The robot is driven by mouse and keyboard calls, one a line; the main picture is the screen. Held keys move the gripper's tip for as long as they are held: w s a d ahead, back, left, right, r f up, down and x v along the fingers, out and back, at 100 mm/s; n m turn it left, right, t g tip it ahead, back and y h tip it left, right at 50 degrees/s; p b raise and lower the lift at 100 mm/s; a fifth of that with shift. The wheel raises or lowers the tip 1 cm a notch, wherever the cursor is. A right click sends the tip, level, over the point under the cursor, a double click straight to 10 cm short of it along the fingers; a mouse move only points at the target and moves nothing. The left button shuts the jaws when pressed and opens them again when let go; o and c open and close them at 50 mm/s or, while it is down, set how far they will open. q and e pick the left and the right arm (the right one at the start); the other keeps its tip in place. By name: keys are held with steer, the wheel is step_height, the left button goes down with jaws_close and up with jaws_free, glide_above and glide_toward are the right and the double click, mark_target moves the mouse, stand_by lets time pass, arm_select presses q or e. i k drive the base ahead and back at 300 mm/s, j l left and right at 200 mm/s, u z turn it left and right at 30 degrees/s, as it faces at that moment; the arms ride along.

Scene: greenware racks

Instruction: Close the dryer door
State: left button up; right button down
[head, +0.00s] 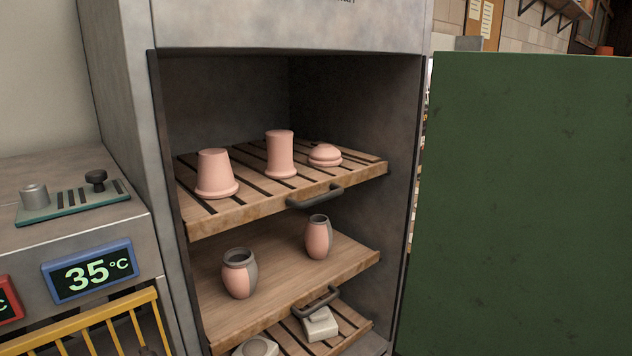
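The dryer (130,110) is a grey cabinet in the middle of the head view, with its front open. Its green door (525,200) is swung wide open to the right, hinged at the cabinet's right edge. Inside, a slatted upper shelf (240,212) holds three pink clay pieces. A plain wooden middle shelf (290,270) holds two pink-and-grey pots. A slatted lower shelf (345,312) holds pale pieces and is partly cut off. Neither of my grippers is in view.
At left, a grey counter (70,235) carries a small teal-based device (70,203). A blue display (88,270) reads 35 °C, with a red display (8,303) beside it. A yellow rack (90,320) sits below. A wall shelf (560,8) is at the upper right.

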mark_target(521, 244)
steer(key=l+z, duration=0.1)
steer(key=z, duration=0.7)
steer(key=l+z, duration=0.1)
steer(key=z, duration=0.35)
